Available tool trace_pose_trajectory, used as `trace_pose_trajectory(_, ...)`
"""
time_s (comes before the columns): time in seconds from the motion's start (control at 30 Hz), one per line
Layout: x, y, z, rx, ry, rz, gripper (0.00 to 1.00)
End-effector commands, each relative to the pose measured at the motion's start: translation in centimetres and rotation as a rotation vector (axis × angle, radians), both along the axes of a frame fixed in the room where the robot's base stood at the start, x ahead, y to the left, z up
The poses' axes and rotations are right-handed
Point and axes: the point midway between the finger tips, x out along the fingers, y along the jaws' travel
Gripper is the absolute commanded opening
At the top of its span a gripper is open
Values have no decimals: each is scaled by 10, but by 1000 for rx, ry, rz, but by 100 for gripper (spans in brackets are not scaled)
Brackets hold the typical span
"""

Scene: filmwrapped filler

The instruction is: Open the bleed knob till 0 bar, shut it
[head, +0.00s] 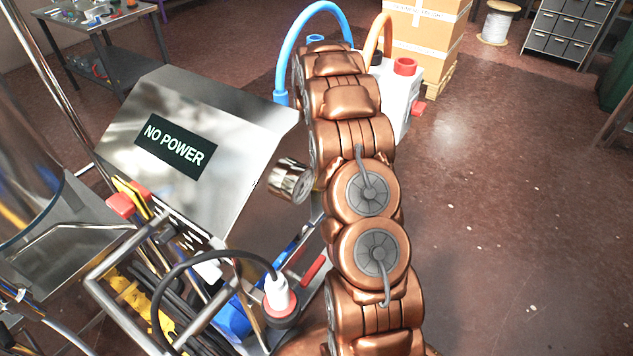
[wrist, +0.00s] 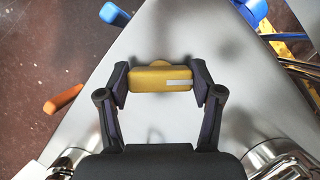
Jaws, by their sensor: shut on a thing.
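The bleed knob appears to be the yellow bar-shaped knob (wrist: 150,78) with a white mark at its right end, in the wrist view. It lies crosswise over a flat grey metal surface (wrist: 160,35). My gripper (wrist: 160,80) is shut on it, with one finger pad against each end. In the head view my copper arm hides the gripper and the knob. No pressure gauge face can be read in either view.
A metal hood with a "NO POWER" sign (head: 176,146) stands left of my arm. Below it are cables and a metal frame (head: 130,275). A red handle (head: 313,270) is close to my arm.

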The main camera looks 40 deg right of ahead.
Motion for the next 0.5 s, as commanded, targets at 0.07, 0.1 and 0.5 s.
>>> trace_pose_trajectory(0.07,0,1,0,0,1,20,31)
trace_pose_trajectory(0.1,0,0,0,1,1,27,31)
trace_pose_trajectory(0.5,0,0,0,2,1,47,31)
